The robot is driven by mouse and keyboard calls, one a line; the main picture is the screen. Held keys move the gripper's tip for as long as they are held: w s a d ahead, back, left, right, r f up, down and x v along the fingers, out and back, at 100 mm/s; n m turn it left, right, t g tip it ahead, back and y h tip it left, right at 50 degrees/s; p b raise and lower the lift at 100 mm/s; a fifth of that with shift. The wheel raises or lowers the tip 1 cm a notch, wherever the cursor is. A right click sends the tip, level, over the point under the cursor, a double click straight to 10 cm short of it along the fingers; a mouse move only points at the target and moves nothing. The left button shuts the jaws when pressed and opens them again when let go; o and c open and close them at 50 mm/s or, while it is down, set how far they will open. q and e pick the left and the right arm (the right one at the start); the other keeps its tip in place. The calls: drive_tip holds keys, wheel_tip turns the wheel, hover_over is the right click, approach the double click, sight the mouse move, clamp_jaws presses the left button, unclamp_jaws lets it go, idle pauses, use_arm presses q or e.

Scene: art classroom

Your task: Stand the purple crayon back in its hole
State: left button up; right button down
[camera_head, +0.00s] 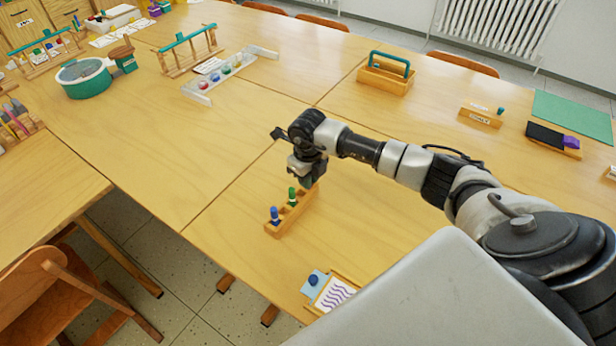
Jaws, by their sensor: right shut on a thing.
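A narrow wooden crayon holder (277,231) stands on the table in the middle. A blue crayon (275,215) stands upright in its near end, and a green crayon (292,197) stands upright farther along. My right gripper (308,182) points down at the far end of the holder. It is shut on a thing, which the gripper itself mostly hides. I cannot make out the purple crayon clearly, nor whether its tip is in a hole or above it. My left gripper is not in view.
A picture card with purple wavy lines (335,293) and a blue piece (313,280) lie near the front edge. A wooden caddy with a green handle (385,78) and a labelled wooden block (481,118) stand farther back. The table left of the holder is clear.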

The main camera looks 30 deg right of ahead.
drive_tip(key=c, duration=1)
unclamp_jaws()
drive_tip(key=shift+o, duration=1.1)
drive_tip(key=shift+r, duration=0.15)
drive_tip(key=shift+r+p, duration=2.15)
drive_tip(key=shift+r, duration=0.75)
